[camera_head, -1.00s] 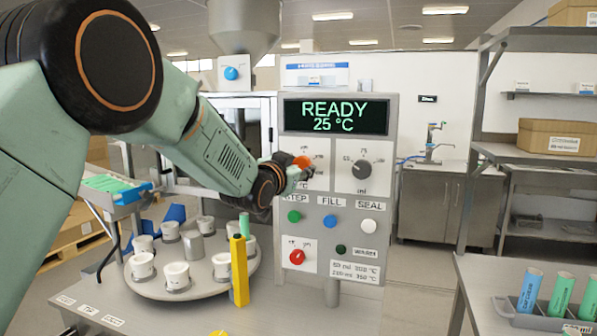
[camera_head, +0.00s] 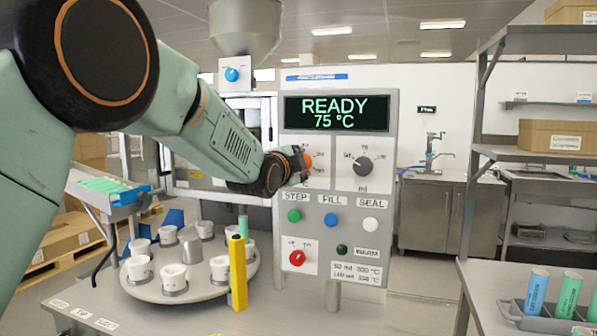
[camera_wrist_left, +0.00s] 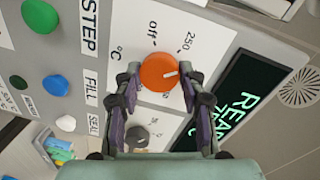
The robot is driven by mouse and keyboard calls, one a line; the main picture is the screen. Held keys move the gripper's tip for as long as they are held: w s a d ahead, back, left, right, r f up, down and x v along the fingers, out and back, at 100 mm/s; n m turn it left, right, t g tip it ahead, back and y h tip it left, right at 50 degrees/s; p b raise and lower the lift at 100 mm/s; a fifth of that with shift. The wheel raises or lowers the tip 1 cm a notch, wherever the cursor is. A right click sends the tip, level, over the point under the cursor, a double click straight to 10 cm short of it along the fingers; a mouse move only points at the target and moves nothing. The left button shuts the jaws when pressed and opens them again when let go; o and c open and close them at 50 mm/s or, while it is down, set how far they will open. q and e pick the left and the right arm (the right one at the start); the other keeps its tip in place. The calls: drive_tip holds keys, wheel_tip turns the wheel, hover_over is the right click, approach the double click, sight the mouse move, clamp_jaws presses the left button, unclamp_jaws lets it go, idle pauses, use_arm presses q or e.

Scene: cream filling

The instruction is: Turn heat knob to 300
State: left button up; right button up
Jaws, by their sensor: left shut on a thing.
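The orange heat knob (camera_wrist_left: 159,72) is on the control panel, under the display (camera_head: 336,114) that reads READY 75 °C. In the left wrist view its dial shows "off" and "250" labels and a white pointer mark. The knob also shows in the head view (camera_head: 308,162), partly covered by my gripper. My left gripper (camera_wrist_left: 158,88) has its two fingers on either side of the knob and is shut on it. In the head view this gripper (camera_head: 302,166) reaches the panel from the left. My right gripper is not in view.
A grey ml knob (camera_head: 362,166) is right of the heat knob. Green, blue and white buttons (camera_head: 331,220) sit below, with a red knob (camera_head: 297,258) lower. A turntable with white cups (camera_head: 150,290) and a yellow post (camera_head: 238,275) stand under my arm.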

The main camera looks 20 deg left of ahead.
use_arm(q)
drive_tip(key=shift+d+f+m+y+b, duration=0.1)
drive_tip(key=shift+f+m+y+b, duration=0.15)
drive_tip(key=shift+m, duration=1.5)
drive_tip(key=shift+d+f+m+y+b, duration=0.15)
drive_tip(key=shift+f+m+y, duration=0.1)
drive_tip(key=shift+m, duration=1.5)
drive_tip(key=shift+a, duration=0.1)
drive_tip(key=o, duration=1.1)
drive_tip(key=shift+s+r, duration=0.15)
drive_tip(key=shift+o, duration=0.2)
drive_tip(key=shift+s+r, duration=0.15)
drive_tip(key=shift+r, duration=0.15)
drive_tip(key=shift+f, duration=0.1)
drive_tip(key=s+r, duration=0.1)
drive_tip(key=s, duration=1.1)
